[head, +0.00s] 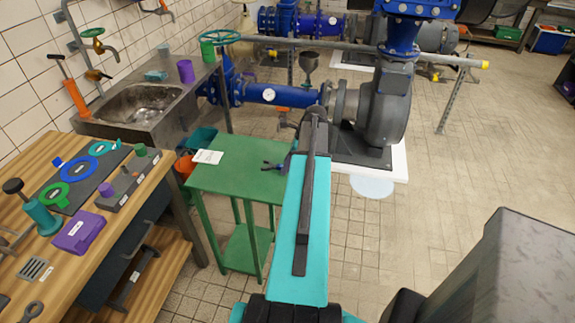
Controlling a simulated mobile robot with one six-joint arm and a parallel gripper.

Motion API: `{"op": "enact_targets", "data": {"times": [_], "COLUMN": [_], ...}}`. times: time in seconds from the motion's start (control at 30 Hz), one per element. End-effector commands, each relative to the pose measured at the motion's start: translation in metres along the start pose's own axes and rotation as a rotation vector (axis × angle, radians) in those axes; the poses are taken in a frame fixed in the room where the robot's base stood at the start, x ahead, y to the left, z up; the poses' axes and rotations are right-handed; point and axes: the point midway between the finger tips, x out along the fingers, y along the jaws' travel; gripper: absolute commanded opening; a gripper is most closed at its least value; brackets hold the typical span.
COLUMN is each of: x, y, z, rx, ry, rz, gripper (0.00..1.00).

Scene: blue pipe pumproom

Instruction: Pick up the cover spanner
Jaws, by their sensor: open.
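A dark grey spanner with a ring-shaped head (33,310) lies on the wooden workbench in the bottom left corner of the head view. It looks like the cover spanner, but the frame edge cuts off part of it. My teal arm reaches up the middle of the view, well to the right of the bench. I cannot make out my gripper; the arm hides what lies behind it. A small dark part (274,165) shows at the arm's left side above the green table, and I cannot tell what it is.
The workbench (140,190) also holds a purple box (83,232), a teal-based tool (42,217), a grey grate (34,269) and coloured rings. A green table (228,183) stands between bench and arm. A pump (385,110) stands behind.

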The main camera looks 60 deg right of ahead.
Motion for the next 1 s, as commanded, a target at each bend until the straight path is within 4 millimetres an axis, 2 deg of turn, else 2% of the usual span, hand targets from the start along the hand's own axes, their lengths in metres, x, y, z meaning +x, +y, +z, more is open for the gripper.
{"op": "enact_targets", "data": {"times": [0.57,0.8,1.0], "x": [0.0013,0.0013,0.0010], "y": [0.0001,0.0001,-0.0001], "z": [0.0006,0.0007,0.0011], "rx": [-0.001,-0.001,-0.001], "ry": [0.000,0.000,-0.001], "rz": [0.000,0.000,-0.001], "gripper": [0.41,0.02,0.00]}}
